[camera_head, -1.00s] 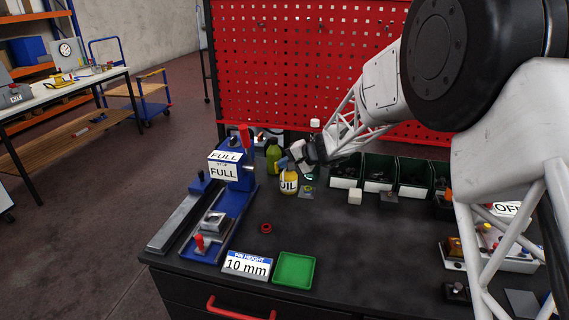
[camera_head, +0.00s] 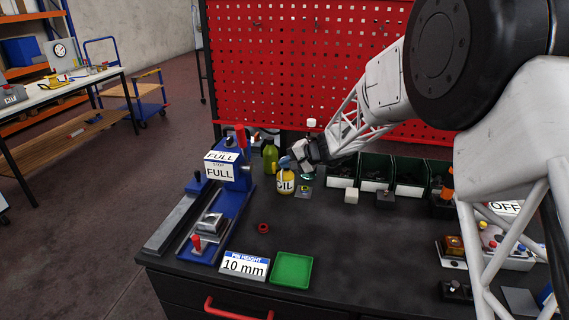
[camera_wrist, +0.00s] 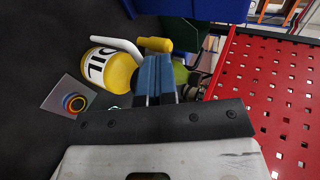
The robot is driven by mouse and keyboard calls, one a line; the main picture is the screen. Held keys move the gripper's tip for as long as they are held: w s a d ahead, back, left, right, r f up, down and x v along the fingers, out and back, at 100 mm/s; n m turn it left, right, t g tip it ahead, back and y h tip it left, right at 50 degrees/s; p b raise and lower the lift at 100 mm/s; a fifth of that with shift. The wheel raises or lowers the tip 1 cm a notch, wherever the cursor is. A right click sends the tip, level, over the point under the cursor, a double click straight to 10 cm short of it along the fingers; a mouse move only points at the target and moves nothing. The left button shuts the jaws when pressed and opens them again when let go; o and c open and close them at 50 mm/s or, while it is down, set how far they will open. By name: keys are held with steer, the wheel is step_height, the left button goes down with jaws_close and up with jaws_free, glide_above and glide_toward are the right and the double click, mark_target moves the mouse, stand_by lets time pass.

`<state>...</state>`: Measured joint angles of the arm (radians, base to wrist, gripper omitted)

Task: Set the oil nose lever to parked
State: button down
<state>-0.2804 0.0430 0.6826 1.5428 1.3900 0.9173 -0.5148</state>
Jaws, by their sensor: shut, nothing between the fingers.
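The yellow oil bottle (camera_head: 286,187) with a white OIL label stands on the black table beside the blue machine. It also shows in the wrist view (camera_wrist: 118,71), with a white bent nose lever (camera_wrist: 118,44) across its top. My gripper (camera_head: 287,161) is at the bottle's top in the head view. In the wrist view its blue fingers (camera_wrist: 154,76) are shut and empty, close to the bottle's top and the lever. I cannot tell whether they touch the lever. In the head view the gripper partly hides the bottle's top and the lever.
A green bottle (camera_head: 270,158) stands just behind the oil bottle. Dark green bins (camera_head: 411,178) stand to the right, before the red pegboard (camera_head: 300,70). A small plate with coloured rings (camera_wrist: 72,98) lies by the bottle. The table middle around the red ring (camera_head: 263,228) is mostly clear.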

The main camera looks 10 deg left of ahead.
steer(key=v, duration=0.9)
steer(key=shift+s+d, duration=0.15)
steer(key=shift+s, duration=0.2)
steer(key=shift+r, duration=0.1)
steer(key=s+d+r+n+h, duration=0.1)
steer(key=s+d+r+h, duration=0.25)
steer(key=s+d, duration=0.65)
steer(key=s+d+r+n+h, duration=0.15)
steer(key=s+d+r, duration=0.35)
steer(key=s, duration=0.8)
steer(key=s+d+h, duration=0.2)
steer(key=s+d, duration=0.2)
steer(key=s, duration=0.3)
steer(key=s+d+f+h, duration=0.1)
steer(key=s+d+h, duration=0.1)
steer(key=s+d, duration=0.3)
steer(key=s+d+f+h, duration=0.1)
steer(key=s+d+h, duration=0.2)
steer(key=s, duration=0.8)
steer(key=shift+s+d+f+m+t, duration=0.15)
steer(key=shift+s+d+m+t, duration=0.15)
steer(key=shift+d, duration=0.85)
